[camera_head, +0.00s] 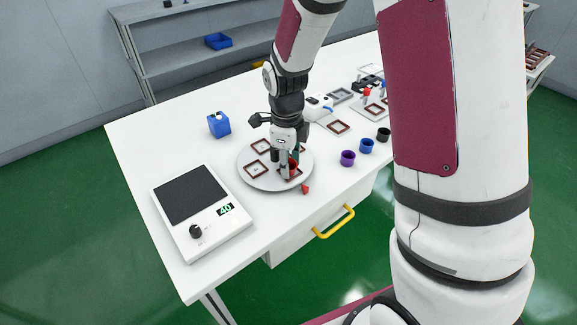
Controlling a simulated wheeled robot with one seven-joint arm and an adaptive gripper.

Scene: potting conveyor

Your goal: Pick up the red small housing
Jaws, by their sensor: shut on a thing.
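The red small housing (293,166) is at the front right part of the round grey plate (251,180) on the white table. My gripper (289,170) points down over this part of the plate, with its fingers shut on the red housing. The fingers hide part of the housing. I cannot tell whether its underside touches the plate or a brown square frame (292,177) below it.
A purple cup (347,158), a blue cup (366,146) and a black cup (383,134) stand right of the plate. A scale (190,195) stands at the left, a blue box (219,125) behind the plate. A small red piece (306,189) lies by the plate's front edge.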

